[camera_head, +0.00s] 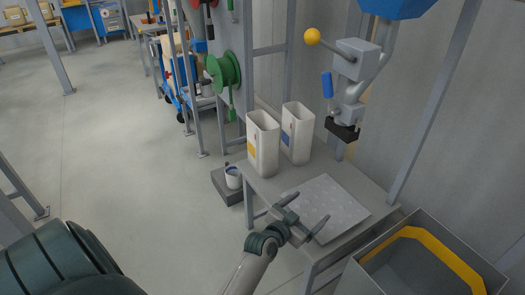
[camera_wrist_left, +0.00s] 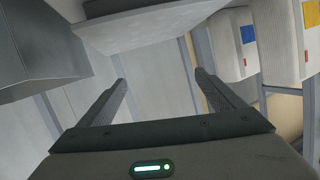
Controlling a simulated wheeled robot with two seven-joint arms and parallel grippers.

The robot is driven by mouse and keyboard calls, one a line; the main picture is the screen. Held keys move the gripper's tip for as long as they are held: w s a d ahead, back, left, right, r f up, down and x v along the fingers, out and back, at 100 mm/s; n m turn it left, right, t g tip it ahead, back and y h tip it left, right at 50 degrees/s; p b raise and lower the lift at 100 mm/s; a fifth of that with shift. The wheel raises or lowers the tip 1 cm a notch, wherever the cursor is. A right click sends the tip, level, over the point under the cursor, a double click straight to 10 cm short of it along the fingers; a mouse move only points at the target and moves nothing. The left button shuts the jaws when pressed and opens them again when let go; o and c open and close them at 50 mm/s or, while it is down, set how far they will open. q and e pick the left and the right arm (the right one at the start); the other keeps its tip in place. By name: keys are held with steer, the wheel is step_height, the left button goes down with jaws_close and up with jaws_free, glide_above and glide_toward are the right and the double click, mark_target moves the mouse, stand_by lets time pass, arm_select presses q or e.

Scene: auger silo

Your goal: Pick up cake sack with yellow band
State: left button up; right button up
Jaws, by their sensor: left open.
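A tall white open-topped sack (camera_head: 262,159) with a yellow patch on its front stands upright at the back left of the grey table (camera_head: 352,188). A similar white sack (camera_head: 298,145) with a blue patch stands just right of it. In the left wrist view the yellow-marked sack (camera_wrist_left: 284,45) is cut off at the right edge, beside the blue-marked sack (camera_wrist_left: 229,50). My left gripper (camera_head: 309,207) is open and empty over the front of the table, apart from both sacks. Its two fingers (camera_wrist_left: 161,78) show spread in the wrist view. My right gripper is not in view.
A pale square plate (camera_head: 335,200) lies on the table. A grey bin (camera_head: 410,272) with a yellow band inside is at bottom right. A spout with a black end (camera_head: 343,130) hangs above the table. Floor at left is clear.

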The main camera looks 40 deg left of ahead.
arm_select(q)
steer(key=w+a+r+n+t+y, duration=0.4)
steer(key=w+a+r+y, duration=0.2)
steer(key=w+a+r, duration=0.35)
steer(key=w+a+n+g+y, duration=0.3)
steer(key=a+n+g+y, duration=0.5)
steer(key=n+g+y, duration=0.3)
steer(key=shift+w+n+g, duration=0.2)
steer(key=shift+n+g, duration=0.1)
steer(key=shift+n, duration=0.1)
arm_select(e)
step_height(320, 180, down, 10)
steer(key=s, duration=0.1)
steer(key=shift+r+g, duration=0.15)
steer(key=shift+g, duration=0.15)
arm_select(q)
steer(key=shift+r, duration=0.1)
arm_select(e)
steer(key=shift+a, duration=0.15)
